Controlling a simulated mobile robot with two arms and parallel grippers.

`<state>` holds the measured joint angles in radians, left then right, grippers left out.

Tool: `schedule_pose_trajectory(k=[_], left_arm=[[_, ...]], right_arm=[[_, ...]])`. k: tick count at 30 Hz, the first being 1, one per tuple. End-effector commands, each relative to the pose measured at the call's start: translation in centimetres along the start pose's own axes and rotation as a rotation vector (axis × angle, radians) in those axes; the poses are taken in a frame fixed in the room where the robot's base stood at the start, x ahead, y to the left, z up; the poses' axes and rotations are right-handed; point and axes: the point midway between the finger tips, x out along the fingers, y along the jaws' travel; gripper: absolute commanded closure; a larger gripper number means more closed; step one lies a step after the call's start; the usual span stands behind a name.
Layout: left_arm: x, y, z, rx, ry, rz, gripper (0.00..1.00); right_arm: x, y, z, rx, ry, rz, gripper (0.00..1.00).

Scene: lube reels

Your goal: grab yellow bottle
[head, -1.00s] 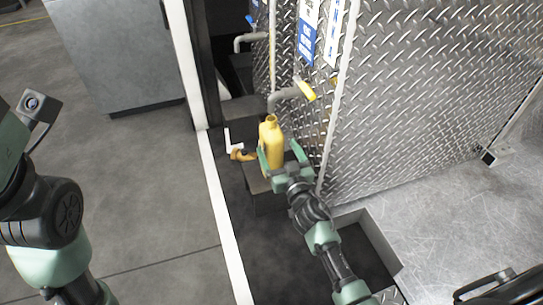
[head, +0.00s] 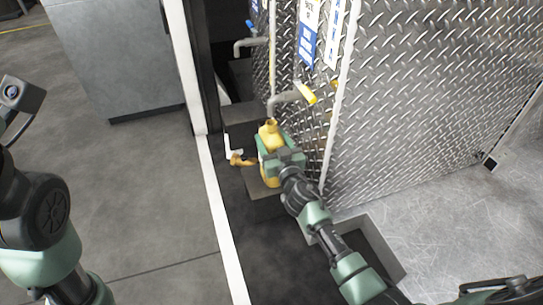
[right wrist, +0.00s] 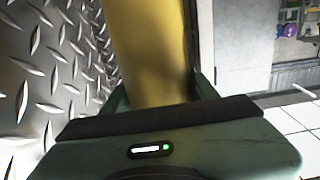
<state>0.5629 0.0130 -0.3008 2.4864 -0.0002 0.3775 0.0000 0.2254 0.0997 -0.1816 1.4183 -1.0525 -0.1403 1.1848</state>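The yellow bottle (head: 269,135) stands upright on a dark step beside the diamond-plate wall. My right gripper (head: 280,152) is at the bottle, with its green fingers spread on either side of it. Its palm hides part of the bottle's body. In the right wrist view the bottle (right wrist: 152,50) rises between the two fingers, close to the palm. The fingers look wider than the bottle in the head view, and I see no clear grip.
A pipe with a yellow-handled tap (head: 305,93) juts out above the bottle. An orange-brown object (head: 241,160) lies left of it. The diamond-plate wall (head: 430,90) is close on the right, and a white post (head: 183,70) stands left. The grey floor at left is clear.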

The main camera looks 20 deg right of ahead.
Motion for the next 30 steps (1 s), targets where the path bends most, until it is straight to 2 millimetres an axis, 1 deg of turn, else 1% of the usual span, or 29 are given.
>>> schedule_pose_trajectory(k=[2,3,12,18,21,23,26,30], left_arm=[[0.0,0.0,0.0,0.0,0.0,0.0,0.55],[0.0,0.0,0.0,0.0,0.0,0.0,0.55],[0.1,-0.1,0.0,0.0,0.0,-0.001,0.55],[0.5,-0.3,0.2,-0.002,0.0,-0.007,0.55],[-0.7,-0.5,1.4,-0.004,-0.049,-0.018,0.55],[-0.9,-0.6,1.6,-0.006,-0.056,-0.02,0.55],[-1.2,-0.7,2.0,-0.008,-0.073,-0.027,0.55],[-1.6,-0.9,2.6,-0.012,-0.099,-0.037,0.55]], right_arm=[[0.0,0.0,0.0,0.001,0.0,0.0,1.0],[0.1,0.0,-0.3,0.001,0.006,-0.001,1.0],[0.1,0.0,-0.5,0.001,0.005,-0.001,1.0],[0.1,0.0,-1.5,0.002,0.006,-0.001,1.0],[0.1,0.0,-2.3,0.003,0.006,0.0,1.0],[-1.0,-0.1,-1.9,0.004,0.002,-0.001,1.0],[-2.9,-0.1,-1.9,0.004,0.002,-0.001,1.0],[-6.1,-0.1,-2.0,0.006,0.002,0.0,1.0]])
